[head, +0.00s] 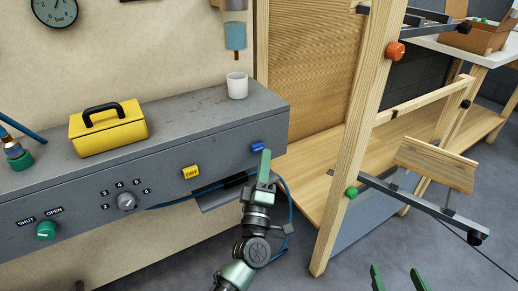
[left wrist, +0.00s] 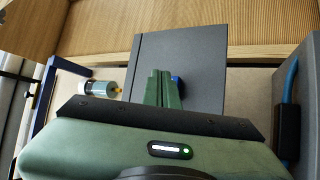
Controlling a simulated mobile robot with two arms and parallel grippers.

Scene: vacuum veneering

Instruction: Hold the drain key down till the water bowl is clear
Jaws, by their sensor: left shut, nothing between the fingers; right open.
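The water bowl (head: 235,36) hangs on the wall above the grey console. It holds blue water in its lower part. A white cup (head: 237,85) stands below it on the console top. The blue drain key (head: 257,147) is at the right end of the console front. My left gripper (head: 265,155) is shut and empty, with its fingertips at the key. In the left wrist view, the blue key (left wrist: 178,84) shows just beside the closed fingers; I cannot tell whether it is pressed. My right gripper (head: 397,279) is open and empty at the bottom right.
A yellow DRY key (head: 191,172), a dial (head: 126,201) and a green knob (head: 46,230) are also on the console front. A yellow case (head: 108,130) stands on top. A wooden frame (head: 357,130) with dark bars stands right of my left arm.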

